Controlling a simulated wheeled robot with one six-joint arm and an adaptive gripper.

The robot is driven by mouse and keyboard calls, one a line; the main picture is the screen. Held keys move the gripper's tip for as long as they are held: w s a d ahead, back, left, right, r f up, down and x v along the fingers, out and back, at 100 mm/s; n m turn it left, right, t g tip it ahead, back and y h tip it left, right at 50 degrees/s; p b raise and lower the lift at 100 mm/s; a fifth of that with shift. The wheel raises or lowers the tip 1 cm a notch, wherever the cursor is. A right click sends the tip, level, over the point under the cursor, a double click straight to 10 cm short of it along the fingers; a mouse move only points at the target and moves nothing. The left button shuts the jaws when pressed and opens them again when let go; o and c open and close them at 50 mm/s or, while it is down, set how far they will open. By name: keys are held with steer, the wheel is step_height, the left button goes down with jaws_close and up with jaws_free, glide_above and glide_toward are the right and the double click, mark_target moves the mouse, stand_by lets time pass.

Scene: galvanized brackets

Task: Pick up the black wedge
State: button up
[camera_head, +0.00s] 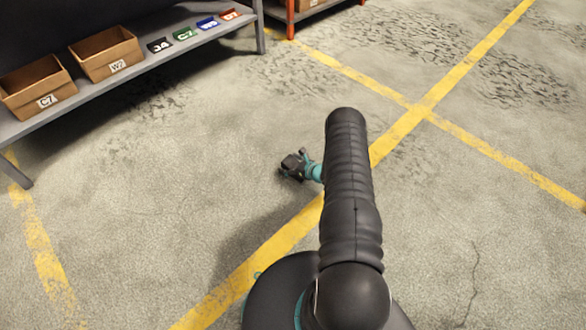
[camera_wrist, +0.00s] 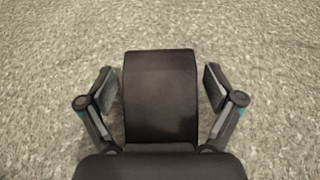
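The black wedge (camera_head: 160,45), marked with white characters that look like J4, sits on the grey shelf at the upper left of the head view, right of the two cardboard bins. My gripper (camera_head: 292,164) is over the bare floor in the head view, well away from the shelf and the wedge. In the wrist view my gripper (camera_wrist: 160,88) has its two fingers spread wide apart, with only floor beyond them. The dark panel between them looks like my gripper's own body. The wedge does not show in the wrist view.
Green (camera_head: 185,34), blue (camera_head: 207,23) and orange-red (camera_head: 230,15) wedges sit in a row right of the black one. Cardboard bins C7 (camera_head: 47,101) and W2 (camera_head: 118,66) stand left of it on the shelf (camera_head: 95,87). Open floor with yellow lines (camera_head: 415,115) lies around me.

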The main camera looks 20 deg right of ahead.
steer(key=c, duration=1.5)
steer(key=shift+r, duration=0.15)
